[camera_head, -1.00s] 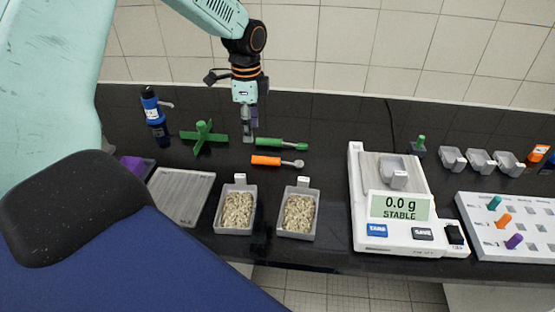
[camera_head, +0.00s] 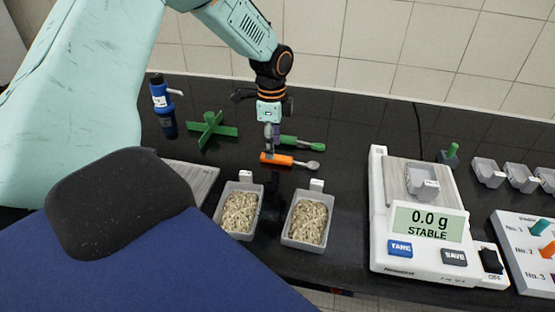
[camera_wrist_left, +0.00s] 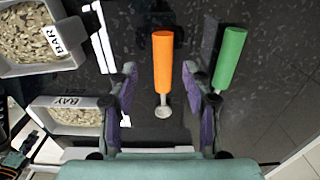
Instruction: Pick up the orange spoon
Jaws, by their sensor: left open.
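The orange spoon (camera_head: 284,160) lies on the black bench, its orange handle to the left and its pale bowl to the right in the head view. In the left wrist view the orange spoon (camera_wrist_left: 163,64) lies between the two fingers, with its bowl toward the palm. My left gripper (camera_head: 270,152) points down over the handle; in the wrist view the left gripper (camera_wrist_left: 168,80) is open, with a gap on each side of the spoon. I cannot tell whether the fingertips touch the bench. The right gripper is not in view.
A green spoon (camera_head: 302,143) lies just behind the orange one and close to a finger in the wrist view. A green cross-shaped piece (camera_head: 212,130) and blue bottle (camera_head: 162,105) stand left. Two grain trays (camera_head: 239,212) (camera_head: 307,220) are in front. A scale (camera_head: 428,238) stands right.

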